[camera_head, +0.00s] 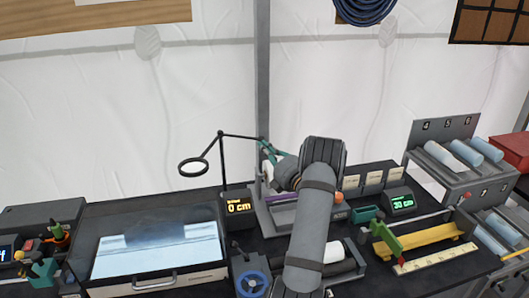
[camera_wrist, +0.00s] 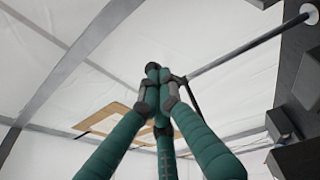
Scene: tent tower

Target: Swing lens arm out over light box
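The lens arm (camera_head: 240,136) is a thin dark rod at the top of an upright post behind the light box. Its ring-shaped lens (camera_head: 194,167) hangs at the left end, showing above the light box's back right corner; its exact depth is unclear. The light box (camera_head: 160,250) is a lit white panel in a dark frame at front left. My gripper (camera_head: 265,147) is at the rod's right end. In the wrist view its teal fingers (camera_wrist: 158,78) converge around a dark knob-like end and appear shut on it. The post (camera_wrist: 250,45) runs to the upper right there.
A "0 cm" display (camera_head: 239,207) stands right of the light box, with a blue fan-like device (camera_head: 252,283) in front. A "30 cm" display (camera_head: 401,202) and a yellow ruler stand (camera_head: 425,240) are at right.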

